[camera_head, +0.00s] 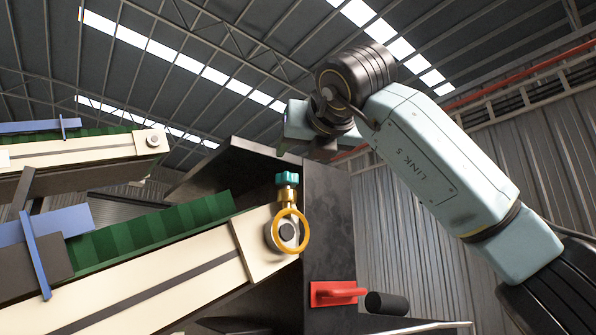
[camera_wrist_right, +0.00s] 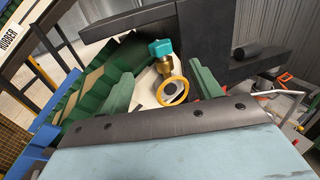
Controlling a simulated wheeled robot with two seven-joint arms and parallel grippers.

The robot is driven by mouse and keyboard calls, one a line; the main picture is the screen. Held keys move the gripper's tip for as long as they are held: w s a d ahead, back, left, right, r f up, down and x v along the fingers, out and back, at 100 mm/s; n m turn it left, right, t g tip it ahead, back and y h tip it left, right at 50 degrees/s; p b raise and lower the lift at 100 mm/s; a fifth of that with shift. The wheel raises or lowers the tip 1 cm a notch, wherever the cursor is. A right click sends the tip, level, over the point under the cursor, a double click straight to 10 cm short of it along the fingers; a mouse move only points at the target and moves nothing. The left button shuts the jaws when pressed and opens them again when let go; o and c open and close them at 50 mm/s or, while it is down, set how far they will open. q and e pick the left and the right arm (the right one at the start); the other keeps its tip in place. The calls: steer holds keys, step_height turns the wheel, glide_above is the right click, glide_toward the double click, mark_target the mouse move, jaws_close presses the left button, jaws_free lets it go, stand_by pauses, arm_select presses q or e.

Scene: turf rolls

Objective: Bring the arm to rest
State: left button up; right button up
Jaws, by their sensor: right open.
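My right arm (camera_head: 425,150) comes in from the right of the head view and bends at a dark wrist joint. The pale end of the arm (camera_head: 297,118) is at upper centre, above the conveyor end, with its fingertips not clear there. In the right wrist view my right gripper (camera_wrist_right: 162,88) is open, its two green fingers apart and nothing held between them. A brass valve with a teal knob (camera_wrist_right: 161,48) shows beyond the gap, apart from the fingers. It also shows in the head view (camera_head: 288,181). My left gripper is not in view.
A cream conveyor (camera_head: 150,290) with green turf (camera_head: 155,232) runs to the valve, where a yellow ring (camera_head: 305,230) surrounds a roller end. A second conveyor (camera_head: 80,150) lies behind. A dark panel (camera_head: 328,215) carries a red handle (camera_head: 338,292). Open air surrounds the raised arm.

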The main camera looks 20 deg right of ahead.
steer(key=shift+s, duration=0.9)
